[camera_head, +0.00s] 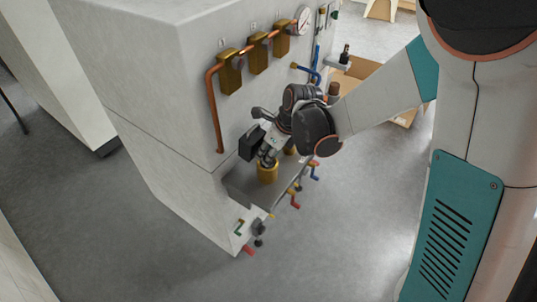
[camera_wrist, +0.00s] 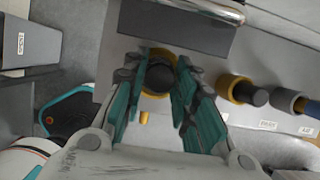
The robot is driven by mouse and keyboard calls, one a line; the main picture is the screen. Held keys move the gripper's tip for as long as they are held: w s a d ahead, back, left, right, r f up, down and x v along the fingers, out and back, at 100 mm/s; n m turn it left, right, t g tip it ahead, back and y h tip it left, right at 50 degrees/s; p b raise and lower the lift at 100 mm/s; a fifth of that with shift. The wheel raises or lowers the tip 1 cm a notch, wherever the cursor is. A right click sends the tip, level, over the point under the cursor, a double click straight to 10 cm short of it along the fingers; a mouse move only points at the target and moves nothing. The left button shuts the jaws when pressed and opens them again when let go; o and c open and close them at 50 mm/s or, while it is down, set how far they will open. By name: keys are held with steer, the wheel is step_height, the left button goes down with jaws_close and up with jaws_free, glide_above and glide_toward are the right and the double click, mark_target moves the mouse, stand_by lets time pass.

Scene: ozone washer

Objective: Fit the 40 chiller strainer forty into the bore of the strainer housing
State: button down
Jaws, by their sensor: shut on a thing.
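My gripper (camera_head: 268,158) points down over a brass cylindrical housing (camera_head: 267,176) on the grey ledge of the white machine. In the wrist view my gripper's teal fingers (camera_wrist: 158,95) are closed around a dark round-topped piece, the strainer (camera_wrist: 160,75). A brass ring of the housing (camera_wrist: 155,53) shows behind and around it, so the strainer is lined up over or in the bore. I cannot tell how deep it sits. In the head view the strainer is hidden by my gripper.
Brass valves (camera_head: 230,72) and copper pipe (camera_head: 212,110) stand out from the machine's wall above. A second brass fitting with a dark plug (camera_wrist: 241,90) is to the right in the wrist view. Coloured handles (camera_head: 294,200) hang below the ledge. The floor in front is clear.

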steer(key=c, duration=1.3)
jaws_free()
steer(key=s+d+r+n+t+p, duration=0.1)
steer(key=s+d+r+n, duration=0.25)
steer(key=r, duration=0.25)
steer(key=s+d+r+n+h+p, duration=0.1)
steer(key=s+d+r+n+p, duration=0.2)
steer(key=r, duration=0.4)
steer(key=s+d+r+n+t, duration=0.1)
steer(key=s+d+r+n, duration=0.3)
steer(key=r+n, duration=0.15)
steer(key=s+d+r+n+t+h, duration=0.2)
steer(key=s+d+n, duration=0.4)
steer(key=s+n, duration=0.4)
steer(key=shift+r+n, duration=0.4)
steer(key=shift+n, duration=1.4)
steer(key=shift+s, duration=0.1)
